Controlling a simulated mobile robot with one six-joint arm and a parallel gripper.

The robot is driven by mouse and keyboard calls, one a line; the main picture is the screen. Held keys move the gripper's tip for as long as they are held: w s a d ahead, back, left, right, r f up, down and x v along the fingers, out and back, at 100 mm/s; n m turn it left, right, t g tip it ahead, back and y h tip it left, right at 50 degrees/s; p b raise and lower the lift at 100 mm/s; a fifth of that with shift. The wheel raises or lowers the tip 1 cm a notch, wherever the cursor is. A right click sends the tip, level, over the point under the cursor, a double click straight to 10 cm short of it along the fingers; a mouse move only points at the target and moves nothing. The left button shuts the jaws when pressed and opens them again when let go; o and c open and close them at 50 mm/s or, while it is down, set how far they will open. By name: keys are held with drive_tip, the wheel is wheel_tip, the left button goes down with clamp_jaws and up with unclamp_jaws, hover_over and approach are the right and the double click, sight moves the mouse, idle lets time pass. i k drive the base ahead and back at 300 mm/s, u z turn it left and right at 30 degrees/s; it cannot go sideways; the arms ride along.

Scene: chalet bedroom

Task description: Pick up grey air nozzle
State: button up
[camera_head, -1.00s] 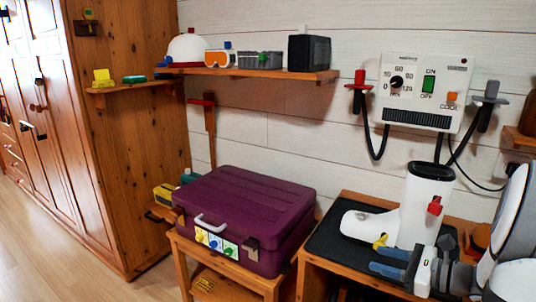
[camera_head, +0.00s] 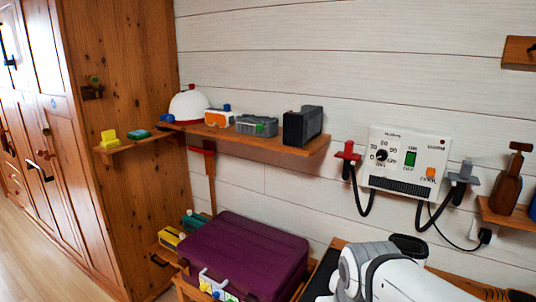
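The grey air nozzle (camera_head: 459,188) hangs in a grey holder to the right of the white control box (camera_head: 407,163) on the wall. It is upright, with a black hose curving down from it. A red nozzle (camera_head: 346,165) hangs in a matching holder on the box's left side. My arm crosses the bottom right of the view, well below the grey nozzle and apart from it. My gripper is out of the frame, so its fingers cannot be seen.
A wall shelf (camera_head: 298,146) holds several objects, including a black box (camera_head: 303,126). A purple suitcase (camera_head: 245,255) stands below it. A small shelf with a brown bottle (camera_head: 507,187) is right of the grey nozzle.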

sight(464, 178)
drive_tip(key=z, duration=1.25)
